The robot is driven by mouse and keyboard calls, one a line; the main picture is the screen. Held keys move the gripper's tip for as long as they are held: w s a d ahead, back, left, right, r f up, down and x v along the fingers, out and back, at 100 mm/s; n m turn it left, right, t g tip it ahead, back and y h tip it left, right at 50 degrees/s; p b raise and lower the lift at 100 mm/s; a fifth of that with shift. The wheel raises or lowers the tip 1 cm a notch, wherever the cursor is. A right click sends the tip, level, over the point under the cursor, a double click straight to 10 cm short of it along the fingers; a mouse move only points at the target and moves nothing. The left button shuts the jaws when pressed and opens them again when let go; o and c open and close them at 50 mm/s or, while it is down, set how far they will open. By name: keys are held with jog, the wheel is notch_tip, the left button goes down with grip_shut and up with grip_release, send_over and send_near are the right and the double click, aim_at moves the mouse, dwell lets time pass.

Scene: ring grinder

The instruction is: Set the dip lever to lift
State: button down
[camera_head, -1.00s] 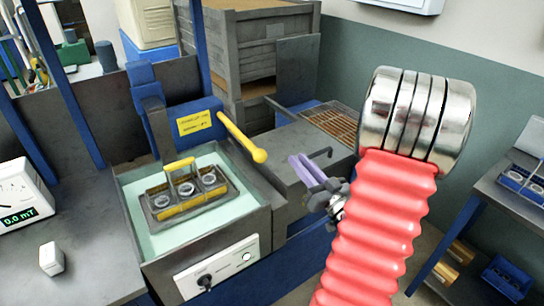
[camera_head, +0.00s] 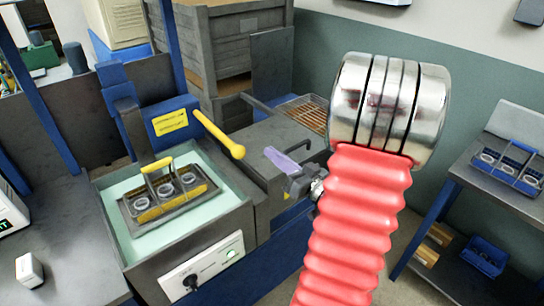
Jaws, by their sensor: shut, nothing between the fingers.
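The dip lever is a yellow rod with a ball knob (camera_head: 222,138), sloping down to the right from a blue housing (camera_head: 172,120) with a yellow label. My gripper (camera_head: 278,158) has lavender fingers and is shut and empty. It appears to the right of the ball knob, with a gap in the picture. My red ribbed arm sleeve and metal collar fill the right centre and partly hide the wrist.
A grey box surface (camera_head: 265,140) lies behind my gripper, beside an orange-brown grate (camera_head: 308,112). A control panel (camera_head: 205,262) with a black knob is on the tank's front. A shelf (camera_head: 480,185) at right holds another ring basket (camera_head: 508,168). Wooden crates (camera_head: 235,50) stand behind.

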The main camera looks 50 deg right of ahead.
jog(key=w+f, duration=0.2)
jog(key=w, duration=0.8)
jog(key=shift+a+f, duration=0.3)
jog(key=shift+f, duration=0.05)
jog(key=shift+s+f, duration=0.1)
